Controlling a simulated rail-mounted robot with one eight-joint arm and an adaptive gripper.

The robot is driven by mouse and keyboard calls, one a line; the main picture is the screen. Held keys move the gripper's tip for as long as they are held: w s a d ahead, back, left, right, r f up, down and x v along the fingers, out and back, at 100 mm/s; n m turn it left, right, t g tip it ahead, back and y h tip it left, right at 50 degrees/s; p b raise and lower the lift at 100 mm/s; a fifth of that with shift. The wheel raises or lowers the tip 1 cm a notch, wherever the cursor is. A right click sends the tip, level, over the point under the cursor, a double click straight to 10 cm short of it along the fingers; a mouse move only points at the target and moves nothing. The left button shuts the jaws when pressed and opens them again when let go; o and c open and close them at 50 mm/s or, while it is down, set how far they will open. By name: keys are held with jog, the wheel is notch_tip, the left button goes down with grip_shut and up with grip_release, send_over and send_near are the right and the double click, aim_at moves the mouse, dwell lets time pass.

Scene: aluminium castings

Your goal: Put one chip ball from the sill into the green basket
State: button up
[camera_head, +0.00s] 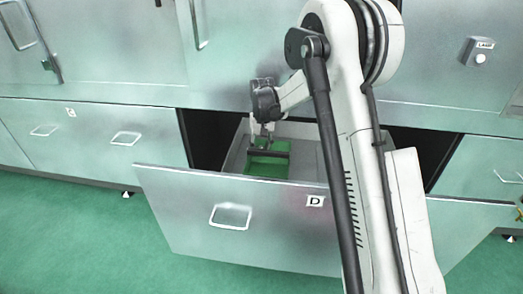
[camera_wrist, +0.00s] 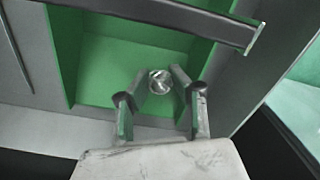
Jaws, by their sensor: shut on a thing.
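A small shiny, crumpled chip ball (camera_wrist: 159,81) sits between the fingertips of my gripper (camera_wrist: 158,88). My gripper is shut on it. In the wrist view, the green basket (camera_wrist: 110,62) lies beyond the ball, its bare green floor and walls showing, with a dark bar crossing over it. In the head view, the basket (camera_head: 266,168) lies inside the open drawer, and my gripper (camera_head: 265,130) points down above its back part. The ball is too small to make out in the head view. The sill cannot be made out for certain.
The open drawer marked D (camera_head: 265,222) juts out from the cabinet row. Its grey interior lies around the basket. Closed drawers (camera_head: 90,135) and cabinet doors stand around it. The green floor in front is clear.

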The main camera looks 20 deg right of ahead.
aim_at(262, 147)
jog(key=shift+f+b, duration=0.35)
jog(key=shift+f, duration=0.25)
jog(key=o, duration=0.7)
jog(key=shift+r, duration=0.1)
notch_tip(262, 147, up, 12)
jog(key=r+p, duration=0.1)
jog(key=p, duration=0.3)
jog(key=s+r+t, duration=0.2)
jog(key=s+r, duration=0.6)
jog(key=r, duration=0.1)
jog(key=s+r+t, duration=0.2)
jog(key=s+r, duration=0.4)
jog(key=s, duration=0.6)
jog(key=s+f+t, duration=0.1)
jog(key=s, duration=0.5)
jog(key=s+a+f+t, duration=0.1)
jog(key=s, duration=0.5)
jog(key=s+f+t, duration=0.1)
jog(key=s, duration=0.6)
jog(key=shift+s+a+f, duration=0.1)
jog(key=shift+a+f, duration=0.05)
jog(key=shift+a, duration=0.1)
